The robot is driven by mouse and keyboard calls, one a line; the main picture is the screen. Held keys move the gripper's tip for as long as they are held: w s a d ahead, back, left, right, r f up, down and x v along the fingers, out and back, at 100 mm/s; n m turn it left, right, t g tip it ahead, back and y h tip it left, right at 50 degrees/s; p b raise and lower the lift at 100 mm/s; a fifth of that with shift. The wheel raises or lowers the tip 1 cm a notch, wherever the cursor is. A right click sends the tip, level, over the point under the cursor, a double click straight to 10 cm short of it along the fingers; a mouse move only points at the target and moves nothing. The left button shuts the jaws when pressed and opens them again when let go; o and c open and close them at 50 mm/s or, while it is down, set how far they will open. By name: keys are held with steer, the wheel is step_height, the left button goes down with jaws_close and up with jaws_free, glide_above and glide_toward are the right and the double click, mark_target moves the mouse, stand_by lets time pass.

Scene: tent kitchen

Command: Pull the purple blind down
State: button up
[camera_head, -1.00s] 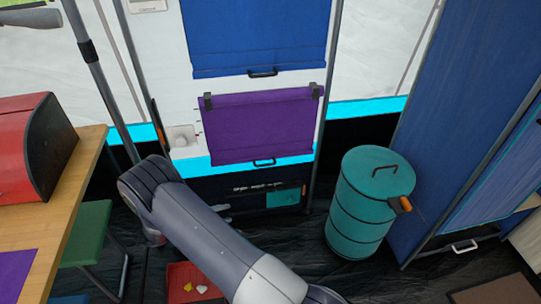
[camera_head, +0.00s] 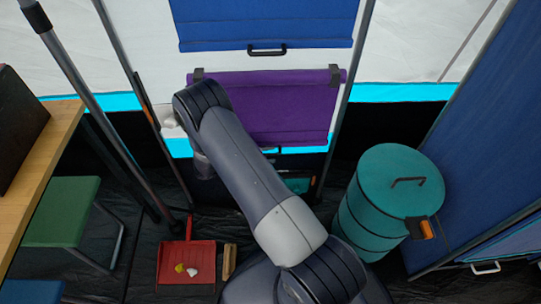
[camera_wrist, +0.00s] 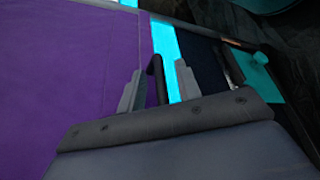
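The purple blind (camera_head: 285,105) hangs from two dark clips below a blue blind, partly covered by my arm in the head view. It fills the left of the wrist view (camera_wrist: 60,80). Its dark handle (camera_wrist: 154,66) is at its lower edge, beside a cyan strip. My gripper (camera_wrist: 160,80) is at this edge with its two fingers apart. The handle shows between the fingers; I cannot tell whether they touch it. In the head view my arm hides the gripper and most of the handle.
A teal drum (camera_head: 385,205) stands on the right, near a blue partition (camera_head: 490,130). A wooden table (camera_head: 45,165) and green stool (camera_head: 62,210) are on the left. A red dustpan (camera_head: 187,262) lies on the floor beside my arm. The blue blind (camera_head: 265,22) hangs above.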

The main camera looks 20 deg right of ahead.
steer(key=shift+d+f, duration=0.15)
steer(key=shift+d, duration=0.5)
steer(key=shift+c, duration=0.5)
jaws_close()
steer(key=shift+f, duration=0.1)
